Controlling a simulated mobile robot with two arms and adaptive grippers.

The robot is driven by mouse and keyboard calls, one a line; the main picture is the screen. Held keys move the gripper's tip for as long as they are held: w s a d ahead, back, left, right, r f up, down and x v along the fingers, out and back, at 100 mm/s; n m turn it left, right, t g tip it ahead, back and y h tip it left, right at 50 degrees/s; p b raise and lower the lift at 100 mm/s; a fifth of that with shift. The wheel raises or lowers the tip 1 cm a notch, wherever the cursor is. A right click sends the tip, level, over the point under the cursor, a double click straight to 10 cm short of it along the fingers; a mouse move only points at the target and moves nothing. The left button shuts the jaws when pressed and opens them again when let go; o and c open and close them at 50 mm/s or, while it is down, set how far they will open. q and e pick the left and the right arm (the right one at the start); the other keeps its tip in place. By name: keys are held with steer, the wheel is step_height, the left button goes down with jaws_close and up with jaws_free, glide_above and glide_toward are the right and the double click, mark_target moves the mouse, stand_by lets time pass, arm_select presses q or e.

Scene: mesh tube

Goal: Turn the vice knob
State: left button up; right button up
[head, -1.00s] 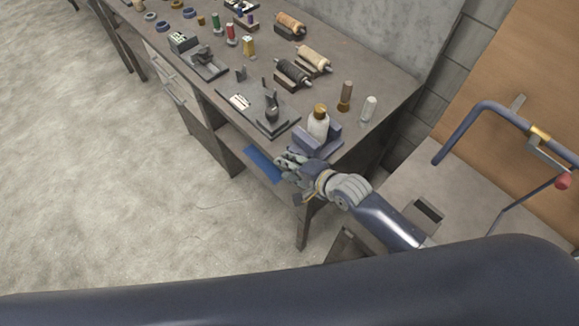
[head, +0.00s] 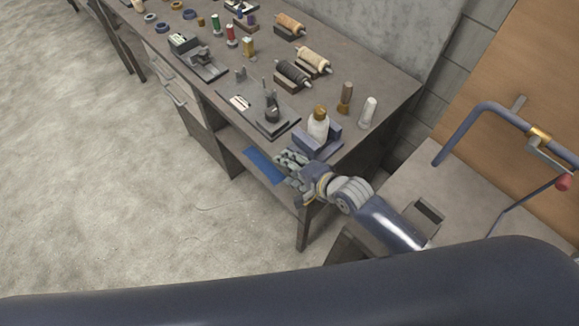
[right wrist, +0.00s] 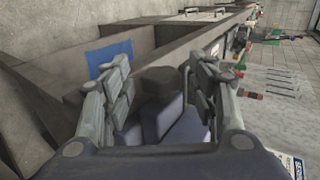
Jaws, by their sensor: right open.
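A blue-grey vice (head: 331,137) sits at the near right corner of the workbench, with a cream bottle with a brown cap (head: 318,124) upright at it. My right gripper (head: 290,168) is open just in front of and below the vice, by the bench's front edge. In the right wrist view, a dark rounded knob (right wrist: 158,80) shows between the open fingers of my right gripper (right wrist: 157,95), with blue-grey vice parts (right wrist: 172,122) beside it. I cannot tell whether the fingers touch it. My left gripper is not in view.
The workbench (head: 385,90) carries a black stand (head: 268,118), several spools and two small cylinders near the vice. A blue item (head: 263,166) lies on the shelf below. A blue tubular frame (head: 470,120) stands at the right. The floor at left is clear.

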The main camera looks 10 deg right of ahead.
steer(key=v, duration=0.7)
steer(key=shift+s+r, duration=0.2)
steer(key=shift+s, duration=0.05)
steer(key=shift+d, duration=0.15)
